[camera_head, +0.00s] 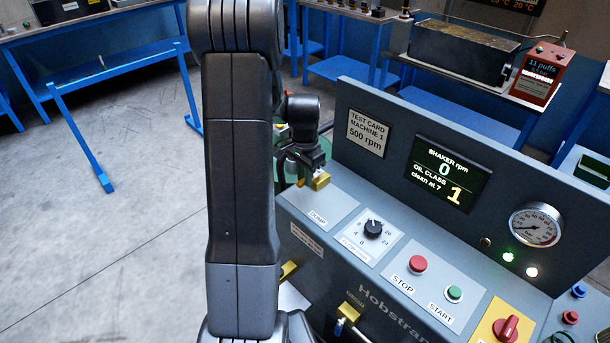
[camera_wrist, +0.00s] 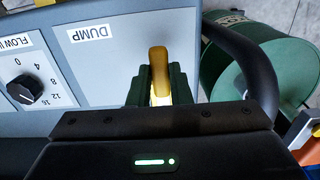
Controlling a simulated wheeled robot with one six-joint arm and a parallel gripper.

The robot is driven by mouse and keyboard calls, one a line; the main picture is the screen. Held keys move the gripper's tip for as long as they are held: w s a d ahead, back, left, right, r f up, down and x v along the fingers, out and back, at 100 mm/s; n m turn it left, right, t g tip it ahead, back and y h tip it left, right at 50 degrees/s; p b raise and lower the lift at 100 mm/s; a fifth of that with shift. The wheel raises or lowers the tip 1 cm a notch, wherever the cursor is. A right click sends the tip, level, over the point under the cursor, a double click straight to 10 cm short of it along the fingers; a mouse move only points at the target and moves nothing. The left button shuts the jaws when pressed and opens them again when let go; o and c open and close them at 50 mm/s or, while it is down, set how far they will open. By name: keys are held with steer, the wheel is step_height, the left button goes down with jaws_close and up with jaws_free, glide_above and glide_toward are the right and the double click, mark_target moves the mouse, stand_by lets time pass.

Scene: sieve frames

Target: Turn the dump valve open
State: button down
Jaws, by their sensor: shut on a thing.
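The dump valve's yellow handle (camera_wrist: 158,72) stands beside the DUMP label in the wrist view, with the jaws of my gripper (camera_wrist: 160,92) closed around its near part. In the head view my gripper (camera_head: 305,168) is above the DUMP plate (camera_head: 318,210), and a yellow piece of the handle (camera_head: 320,181) shows under it. The jaws and my arm hide the handle's base and the valve body. I cannot tell how far the handle is turned.
The grey panel has a flow knob (camera_head: 373,228), a red STOP button (camera_head: 418,264), a green START button (camera_head: 454,294) and a red switch (camera_head: 508,328). The display (camera_head: 450,172) reads shaker 0 rpm. A green drum (camera_wrist: 240,70) stands beside the panel.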

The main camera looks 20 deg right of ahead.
steer(key=c, duration=1.3)
jaws_free()
steer(key=shift+r, duration=0.1)
step_height(320, 180, up, 14)
steer(key=shift+f+b, duration=0.15)
steer(key=shift+b, duration=0.25)
steer(key=shift+f, duration=0.15)
step_height(320, 180, down, 14)
steer(key=shift+r+p, duration=0.15)
steer(key=shift+p, duration=0.3)
steer(key=shift+r, duration=0.1)
